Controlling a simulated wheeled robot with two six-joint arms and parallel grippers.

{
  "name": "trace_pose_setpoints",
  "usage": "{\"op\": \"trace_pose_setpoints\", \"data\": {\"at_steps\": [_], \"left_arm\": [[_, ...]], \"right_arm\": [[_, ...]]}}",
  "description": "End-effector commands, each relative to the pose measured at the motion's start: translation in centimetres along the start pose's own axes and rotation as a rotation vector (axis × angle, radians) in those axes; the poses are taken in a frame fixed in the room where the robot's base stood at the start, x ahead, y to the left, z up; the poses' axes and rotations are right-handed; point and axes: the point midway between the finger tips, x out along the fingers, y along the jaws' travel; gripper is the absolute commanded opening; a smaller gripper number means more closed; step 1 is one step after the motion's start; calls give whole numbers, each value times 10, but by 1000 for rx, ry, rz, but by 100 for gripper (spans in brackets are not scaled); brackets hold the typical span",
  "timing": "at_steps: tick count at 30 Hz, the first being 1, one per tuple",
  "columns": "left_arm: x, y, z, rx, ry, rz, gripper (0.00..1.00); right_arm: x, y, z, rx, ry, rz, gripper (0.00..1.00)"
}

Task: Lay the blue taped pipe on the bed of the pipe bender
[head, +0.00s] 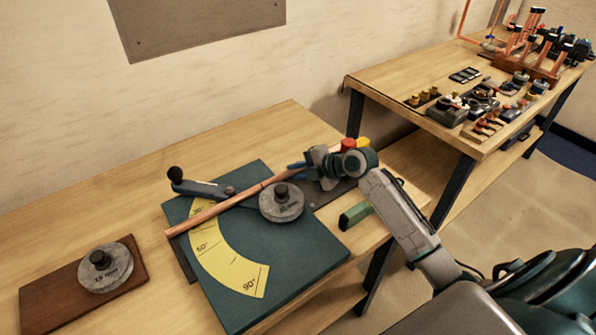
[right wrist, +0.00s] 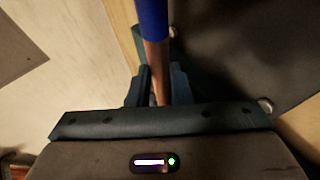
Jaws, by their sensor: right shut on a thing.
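The blue taped pipe is a straight copper tube (head: 215,212) with a blue band (head: 296,166) near my gripper. My right gripper (head: 308,168) is shut on it near its right end. In the right wrist view the copper (right wrist: 157,60) runs between the fingers, with the blue tape (right wrist: 151,18) just beyond. The pipe bender has a dark teal bed (head: 318,246), a yellow angle scale (head: 215,262), a grey round former (head: 283,205) and a black-knobbed lever (head: 200,189). The pipe reaches across the bed, between lever and former. I cannot tell whether it touches the bed.
A second round former (head: 105,274) sits on a brown board (head: 60,305) at left. Red (head: 347,144) and yellow (head: 363,143) ends show behind my gripper, and a green piece (head: 355,215) lies near the table edge. A second table (head: 400,88) at right holds many parts.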

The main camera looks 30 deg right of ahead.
Motion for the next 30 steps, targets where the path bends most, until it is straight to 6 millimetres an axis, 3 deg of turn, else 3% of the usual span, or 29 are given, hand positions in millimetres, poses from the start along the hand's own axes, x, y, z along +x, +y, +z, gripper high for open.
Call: {"op": "trace_pose_setpoints", "data": {"at_steps": [30], "left_arm": [[13,1,2,0,-1,0,36]], "right_arm": [[-6,0,15,0,0,1,0]]}}
